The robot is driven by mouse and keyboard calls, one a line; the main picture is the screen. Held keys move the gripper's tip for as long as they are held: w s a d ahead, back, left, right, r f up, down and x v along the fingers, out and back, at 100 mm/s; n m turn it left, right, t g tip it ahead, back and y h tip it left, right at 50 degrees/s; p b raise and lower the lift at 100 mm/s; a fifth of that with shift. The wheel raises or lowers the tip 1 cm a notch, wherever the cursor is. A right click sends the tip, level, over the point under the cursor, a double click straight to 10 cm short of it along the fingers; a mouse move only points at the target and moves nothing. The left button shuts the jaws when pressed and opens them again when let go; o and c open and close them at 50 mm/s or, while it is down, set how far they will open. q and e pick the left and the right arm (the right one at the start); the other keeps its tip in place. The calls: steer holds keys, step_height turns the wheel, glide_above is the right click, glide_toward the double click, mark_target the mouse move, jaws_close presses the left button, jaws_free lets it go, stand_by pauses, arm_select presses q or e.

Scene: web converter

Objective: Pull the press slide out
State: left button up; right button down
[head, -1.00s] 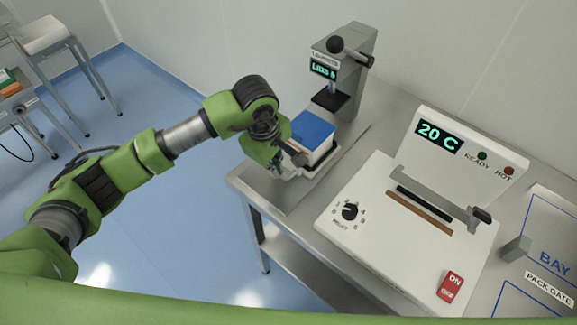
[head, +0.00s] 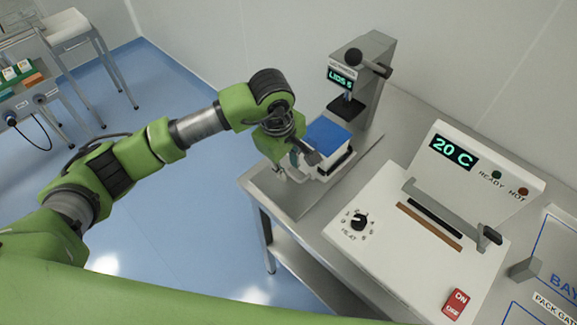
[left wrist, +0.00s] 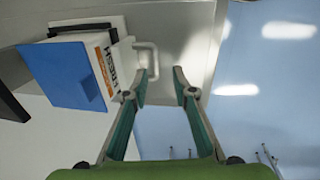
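The press (head: 367,80) stands at the back of the table with a lit display and a black-knobbed lever. In front of it is the pale press slide (head: 343,172), bearing a white box with a blue lid (head: 328,133). The left wrist view shows the box's blue lid (left wrist: 65,75) and a white loop handle (left wrist: 153,58) on the slide's near side. My left gripper (left wrist: 160,76) is open, with the handle's end between its fingertips, nearer the left one. I see no clear grip. In the head view the left gripper (head: 297,170) is partly hidden by its wrist. My right gripper is out of view.
A white heater unit (head: 390,245) reading 20 C stands right of the slide, with a dial, lever and red switch. A grey block (head: 524,268) and blue-outlined bay are further right. Left of the table edge is open blue floor, with a cart and stool beyond.

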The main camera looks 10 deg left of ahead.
arm_select(q)
step_height(320, 180, up, 13)
steer(key=s+a+p, duration=0.1)
steer(key=p, duration=0.3)
steer(key=shift+s+p, duration=0.35)
steer(key=shift+p, duration=0.05)
stand_by(0.6)
steer(key=shift+a+f, duration=0.1)
step_height(320, 180, up, 12)
steer(key=s+a+b, duration=0.1)
steer(key=shift+s, duration=0.3)
stand_by(0.7)
steer(key=shift+f, duration=0.1)
